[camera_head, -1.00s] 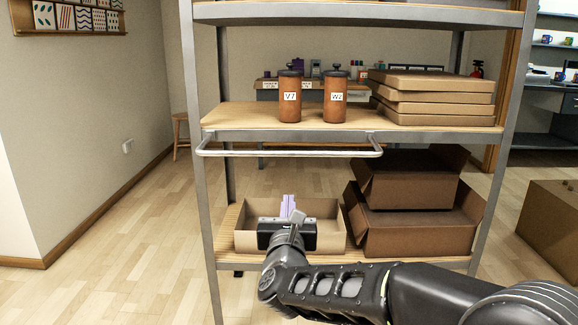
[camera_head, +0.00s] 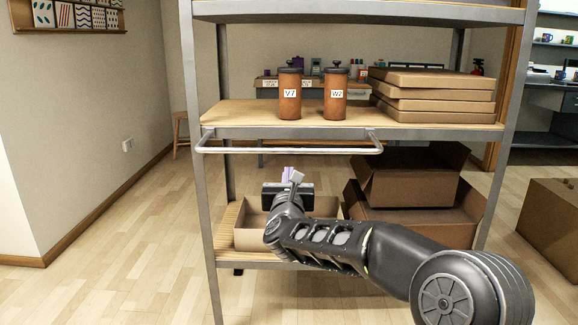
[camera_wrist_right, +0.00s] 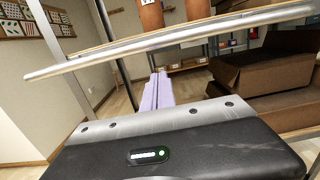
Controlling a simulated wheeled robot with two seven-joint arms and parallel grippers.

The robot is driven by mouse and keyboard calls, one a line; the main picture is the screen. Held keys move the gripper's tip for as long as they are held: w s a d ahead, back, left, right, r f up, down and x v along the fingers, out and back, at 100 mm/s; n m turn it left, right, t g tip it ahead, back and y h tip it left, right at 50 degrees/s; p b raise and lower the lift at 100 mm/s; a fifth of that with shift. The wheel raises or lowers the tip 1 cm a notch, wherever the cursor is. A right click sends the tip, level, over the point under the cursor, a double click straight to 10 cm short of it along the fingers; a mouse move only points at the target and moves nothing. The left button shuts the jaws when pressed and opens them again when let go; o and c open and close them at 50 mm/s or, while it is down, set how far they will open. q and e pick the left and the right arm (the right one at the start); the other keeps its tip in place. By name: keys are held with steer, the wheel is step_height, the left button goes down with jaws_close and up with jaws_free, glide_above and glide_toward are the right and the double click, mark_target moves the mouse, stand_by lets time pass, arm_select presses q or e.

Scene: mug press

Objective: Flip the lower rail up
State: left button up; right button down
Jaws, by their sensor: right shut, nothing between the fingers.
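The lower rail (camera_head: 290,151) is a pale metal bar on the front of the middle shelf. It hangs forward a little below the shelf edge. In the right wrist view the rail (camera_wrist_right: 110,55) crosses the picture at a slant, beyond my fingers. My right gripper (camera_head: 288,173) is below the rail, in front of the lower shelf. It is apart from the rail as far as I can see. Its pale purple fingers (camera_wrist_right: 158,90) are shut with nothing between them. My left gripper is in neither view.
Two brown canisters (camera_head: 290,95) with labels stand on the middle shelf (camera_head: 235,112). Flat boxes (camera_head: 432,98) are stacked to their right. Open cardboard boxes (camera_head: 408,180) stand on the lower shelf, one of them behind my right arm. The floor to the left is clear.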

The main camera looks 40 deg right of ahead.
steer(key=shift+r, duration=1.45)
